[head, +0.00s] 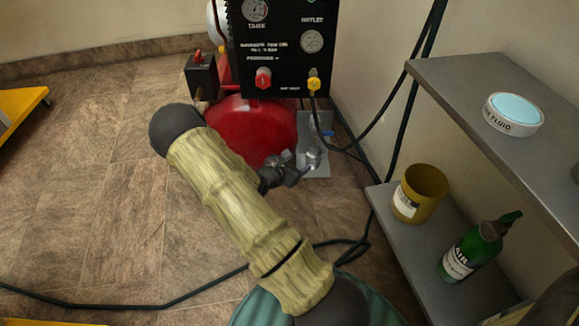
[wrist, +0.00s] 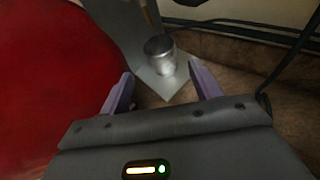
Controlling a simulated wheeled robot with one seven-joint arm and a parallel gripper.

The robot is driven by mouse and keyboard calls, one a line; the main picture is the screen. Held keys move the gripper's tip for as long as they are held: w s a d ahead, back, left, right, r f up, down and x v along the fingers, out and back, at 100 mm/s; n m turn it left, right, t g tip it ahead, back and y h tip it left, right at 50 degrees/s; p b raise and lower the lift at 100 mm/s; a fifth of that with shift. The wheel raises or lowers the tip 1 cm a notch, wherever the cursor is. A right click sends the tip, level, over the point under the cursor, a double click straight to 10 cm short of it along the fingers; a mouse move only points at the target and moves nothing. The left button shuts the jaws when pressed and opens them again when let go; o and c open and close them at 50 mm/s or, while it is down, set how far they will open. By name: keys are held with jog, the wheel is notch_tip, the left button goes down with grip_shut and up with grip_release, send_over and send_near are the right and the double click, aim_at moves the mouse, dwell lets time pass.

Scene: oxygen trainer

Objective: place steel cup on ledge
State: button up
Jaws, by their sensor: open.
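A small steel cup (head: 313,157) stands on a grey metal ledge (head: 318,126) beside the red tank. In the wrist view the steel cup (wrist: 160,54) stands upright on the pale ledge (wrist: 153,86), ahead of my fingertips and between their lines. My gripper (head: 296,165) is just left of the cup in the head view. In the wrist view my gripper (wrist: 160,88) is open, its two purple fingers apart with nothing between the tips. I cannot tell whether a finger touches the cup.
The red tank (head: 245,128) is close on the left, under a black gauge panel (head: 283,48). Black hoses (head: 400,130) run along the wall. A shelf (head: 470,95) at right holds a fluid tin (head: 513,114), a yellow cup (head: 420,192) and a green bottle (head: 472,252).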

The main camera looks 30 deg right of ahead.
jog(key=s+a+r+m+g+y, duration=0.4)
jog(key=s+a+r+m+g, duration=0.25)
jog(key=s+m, duration=0.5)
jog(key=s+a+r+m+t+y, duration=0.2)
jog(key=a+r+m+y, duration=0.2)
jog(key=a, duration=0.4)
jog(key=s+a+r+m+t+y, duration=0.2)
jog(key=a+r+m+y, duration=0.2)
jog(key=a+r+m, duration=0.2)
jog(key=a, duration=0.2)
jog(key=shift+s+a+r+y, duration=0.25)
jog(key=shift+s+a+y, duration=0.05)
jog(key=shift+s+a, duration=0.1)
jog(key=w+p+v, duration=0.3)
jog(key=p+v, duration=1.3)
jog(key=shift+r+p, duration=0.35)
jog(key=shift+r, duration=0.15)
jog(key=shift+w+f, duration=0.1)
jog(key=shift+w, duration=0.05)
